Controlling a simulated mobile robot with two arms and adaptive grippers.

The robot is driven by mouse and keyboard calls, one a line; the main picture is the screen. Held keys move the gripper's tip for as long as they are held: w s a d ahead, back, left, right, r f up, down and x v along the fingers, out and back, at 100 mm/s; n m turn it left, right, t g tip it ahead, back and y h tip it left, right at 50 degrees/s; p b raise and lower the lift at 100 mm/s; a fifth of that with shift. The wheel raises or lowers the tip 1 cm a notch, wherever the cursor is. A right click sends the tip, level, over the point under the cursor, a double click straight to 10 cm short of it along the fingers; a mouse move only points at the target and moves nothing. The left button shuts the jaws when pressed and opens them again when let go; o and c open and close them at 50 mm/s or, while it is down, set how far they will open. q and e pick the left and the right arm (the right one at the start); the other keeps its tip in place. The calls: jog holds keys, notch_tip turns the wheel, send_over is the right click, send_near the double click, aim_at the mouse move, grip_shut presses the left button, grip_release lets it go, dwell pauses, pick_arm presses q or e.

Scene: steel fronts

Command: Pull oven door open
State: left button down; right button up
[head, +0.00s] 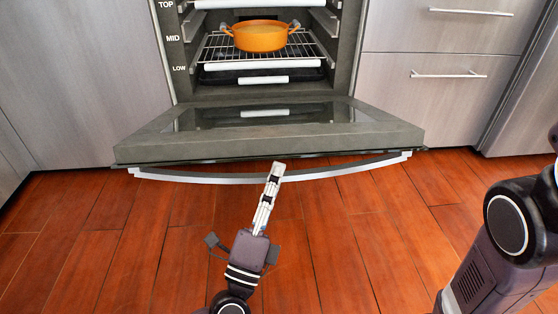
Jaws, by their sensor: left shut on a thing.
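The oven door (150,143) is hinged down and lies nearly flat, its grey inner face and dark glass showing upward. Its long curved silver handle (345,167) runs along the front edge, just above the floor. My left gripper (276,172) reaches up from the bottom of the picture and is shut on the handle near its middle. The fingertips partly cover the bar there. The oven cavity (200,85) is open behind the door. My right gripper is out of view; dark parts of my right arm show at the right.
An orange pot (260,36) stands on a wire rack (222,48) inside the oven. Steel drawers (440,85) with bar handles are to the right, a plain steel front (75,80) to the left. The wooden floor (350,250) before the door is clear apart from my arms.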

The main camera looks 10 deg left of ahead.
pick_arm(q)
notch_tip(320, 180, down, 10)
jog(key=shift+f, duration=0.15)
jog(key=shift+a, duration=0.1)
dwell(0.4)
jog(key=c, duration=2.1)
grip_release()
jog(key=o, duration=0.3)
jog(key=shift+o, duration=0.2)
jog(key=shift+s, duration=0.1)
notch_tip(320, 180, up, 10)
jog(key=shift+r, duration=0.1)
